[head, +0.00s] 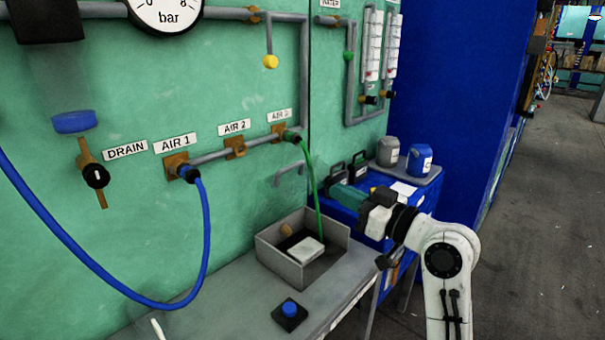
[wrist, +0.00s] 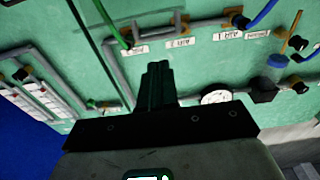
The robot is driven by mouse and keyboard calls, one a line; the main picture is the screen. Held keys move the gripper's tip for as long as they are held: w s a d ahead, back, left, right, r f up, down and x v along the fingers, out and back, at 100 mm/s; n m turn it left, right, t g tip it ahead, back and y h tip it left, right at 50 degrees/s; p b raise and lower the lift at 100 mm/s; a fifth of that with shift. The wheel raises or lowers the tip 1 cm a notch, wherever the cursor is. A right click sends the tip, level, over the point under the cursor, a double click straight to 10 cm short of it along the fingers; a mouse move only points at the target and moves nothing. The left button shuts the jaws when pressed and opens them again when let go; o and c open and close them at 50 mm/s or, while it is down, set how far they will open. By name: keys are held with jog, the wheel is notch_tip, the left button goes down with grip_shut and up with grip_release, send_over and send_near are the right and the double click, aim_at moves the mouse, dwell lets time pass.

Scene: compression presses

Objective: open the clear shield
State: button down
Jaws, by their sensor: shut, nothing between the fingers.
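The clear shield is hard to make out. A grey bar handle (head: 289,172) shows in front of the green panel, above the grey open box, and a faint see-through surface seems to lie around it. In the wrist view a similar grey handle (wrist: 160,22) shows at the top, beyond my fingertips. My gripper (wrist: 158,66) has its dark fingers together and empty, pointing toward the green panel. In the head view my arm is at the right, with its end over the blue cabinet, right of the handle and apart from it.
The grey box (head: 330,262) on the bench (head: 236,302) holds a white block. A blue button (head: 290,308) sits in front. A green hose (head: 312,180) drops into the box and a blue hose (head: 206,235) hangs left. A blue cabinet (head: 345,215) stands right; open floor lies beyond.

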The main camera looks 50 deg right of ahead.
jog(key=p, duration=0.2)
send_near(302, 174)
jog(key=w+a+r, duration=0.1)
jog(key=w, duration=0.1)
jog(key=w+a+r, duration=0.1)
jog(key=w+a, duration=0.1)
jog(key=w+a+r, duration=0.1)
jog(key=w, duration=0.1)
jog(key=shift+a+r, duration=0.25)
jog(key=shift+r, duration=0.15)
jog(key=shift+s, duration=0.1)
jog(key=shift+w+r+p, duration=0.35)
jog(key=shift+r+p, duration=0.15)
jog(key=shift+p, duration=0.15)
jog(key=w+r+g+p, duration=0.1)
jog(key=w+p, duration=0.1)
jog(key=w+g+p, duration=0.1)
jog(key=w+p, duration=0.1)
jog(key=p, duration=0.1)
jog(key=w+r+g+p, duration=0.1)
jog(key=w+p, duration=0.1)
jog(key=shift+a+r+g+p, duration=0.15)
jog(key=shift+r+g+p, duration=0.15)
jog(key=shift+p, duration=0.1)
jog(key=shift+w+f+g+p, duration=0.1)
jog(key=shift+w+g+p, duration=0.45)
jog(key=shift+w, duration=0.3)
